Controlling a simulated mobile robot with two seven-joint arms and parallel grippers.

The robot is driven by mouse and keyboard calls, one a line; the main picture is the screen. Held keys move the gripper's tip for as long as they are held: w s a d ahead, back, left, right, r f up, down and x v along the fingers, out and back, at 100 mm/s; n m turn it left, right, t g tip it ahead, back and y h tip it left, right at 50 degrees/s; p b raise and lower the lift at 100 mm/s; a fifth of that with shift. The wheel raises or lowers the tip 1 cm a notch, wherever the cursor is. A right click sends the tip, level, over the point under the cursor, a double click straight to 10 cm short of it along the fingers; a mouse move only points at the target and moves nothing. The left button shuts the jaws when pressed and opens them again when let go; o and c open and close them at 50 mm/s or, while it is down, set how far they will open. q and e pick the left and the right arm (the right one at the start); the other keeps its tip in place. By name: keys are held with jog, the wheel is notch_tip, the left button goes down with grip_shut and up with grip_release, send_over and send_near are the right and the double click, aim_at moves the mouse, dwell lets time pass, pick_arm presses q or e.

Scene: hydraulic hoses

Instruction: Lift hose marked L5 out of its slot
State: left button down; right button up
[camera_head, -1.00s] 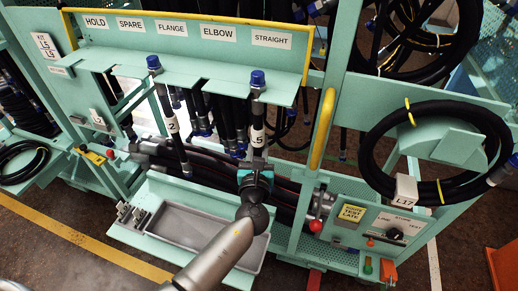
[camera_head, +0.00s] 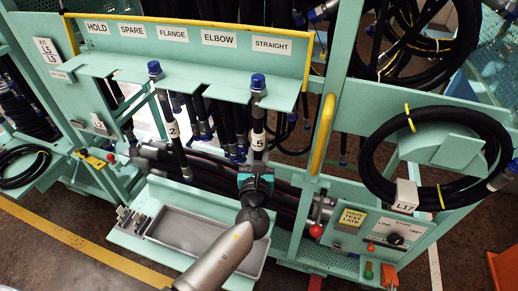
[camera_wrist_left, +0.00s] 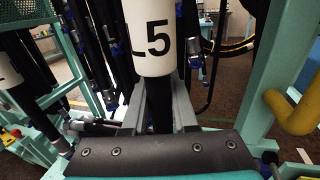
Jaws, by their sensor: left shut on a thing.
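The hose marked L5 (camera_head: 258,142) hangs upright at the STRAIGHT place of the teal rack shelf (camera_head: 180,78). Its blue cap (camera_head: 258,82) stands above the shelf edge, so it appears to be still in its slot. My left gripper (camera_head: 257,166) is below the white L5 label and shut on the hose. In the left wrist view the L5 label (camera_wrist_left: 150,38) is large, and the black hose passes between my two grey fingers (camera_wrist_left: 160,112). My right gripper is not in view.
Another hose with a blue cap (camera_head: 155,68) hangs to the left on the same shelf. A grey tray (camera_head: 190,240) lies below. A yellow handle (camera_head: 322,135) and post stand close on the right. A coiled hose tagged L17 (camera_head: 406,196) hangs farther right.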

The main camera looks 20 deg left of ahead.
pick_arm(q)
jog(key=shift+s, duration=0.35)
jog(key=a+v, duration=0.2)
jog(key=v, duration=0.6)
jog(key=s+a+v, duration=0.1)
jog(key=v, duration=0.8)
jog(key=shift+a+b, duration=0.45)
jog(key=shift+a, duration=0.3)
jog(key=shift+w+r, duration=0.15)
